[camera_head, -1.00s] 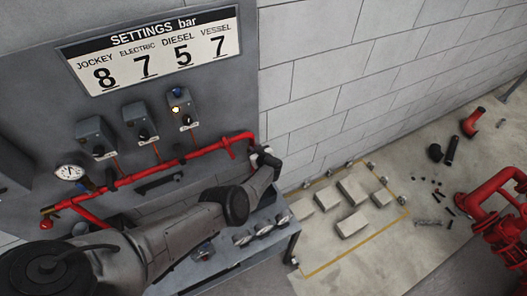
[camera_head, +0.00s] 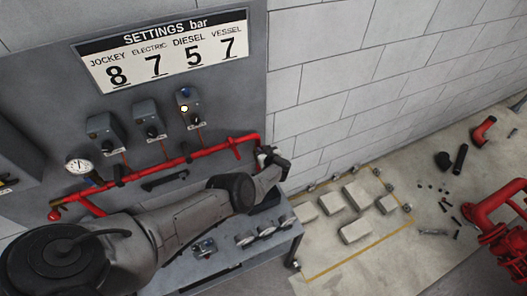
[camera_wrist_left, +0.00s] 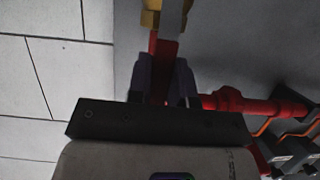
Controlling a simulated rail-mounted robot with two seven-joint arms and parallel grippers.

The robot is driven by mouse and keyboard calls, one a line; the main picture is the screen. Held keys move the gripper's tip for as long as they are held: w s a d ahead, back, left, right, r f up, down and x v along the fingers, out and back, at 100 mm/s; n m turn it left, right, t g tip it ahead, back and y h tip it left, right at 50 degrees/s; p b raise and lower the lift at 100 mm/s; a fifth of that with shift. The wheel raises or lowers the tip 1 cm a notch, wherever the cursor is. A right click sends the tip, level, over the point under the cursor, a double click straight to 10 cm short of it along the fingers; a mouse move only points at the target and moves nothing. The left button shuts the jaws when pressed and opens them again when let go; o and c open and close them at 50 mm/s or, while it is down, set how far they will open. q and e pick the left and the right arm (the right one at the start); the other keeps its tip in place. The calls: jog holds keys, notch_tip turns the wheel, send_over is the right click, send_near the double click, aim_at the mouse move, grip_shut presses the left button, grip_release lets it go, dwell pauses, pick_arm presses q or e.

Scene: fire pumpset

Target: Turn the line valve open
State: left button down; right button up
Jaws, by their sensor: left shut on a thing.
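The line valve is mostly hidden at the right end of the red pipe (camera_head: 165,166), where the pipe bends down by the panel's edge. My left gripper (camera_head: 268,158) is at that bend. In the left wrist view my left gripper (camera_wrist_left: 163,88) is shut on a narrow red piece (camera_wrist_left: 160,62), which looks like the valve's handle. A yellow, brass-like part (camera_wrist_left: 151,18) with a grey bar beside it is just past the fingertips. The red pipe also shows in the wrist view (camera_wrist_left: 240,103), right of the fingers. My right gripper is not in view.
The grey panel carries a settings sign (camera_head: 165,50), several switch boxes (camera_head: 150,118) and a gauge (camera_head: 79,168). A grey shelf (camera_head: 225,262) with gauges is below my arm. Pale blocks (camera_head: 355,229) lie in a yellow floor outline. Red pipework (camera_head: 503,225) stands at far right.

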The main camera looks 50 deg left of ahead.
pick_arm(q)
jog(key=shift+f, duration=0.1)
jog(key=c, duration=1.2)
grip_release()
jog(key=shift+o, duration=0.9)
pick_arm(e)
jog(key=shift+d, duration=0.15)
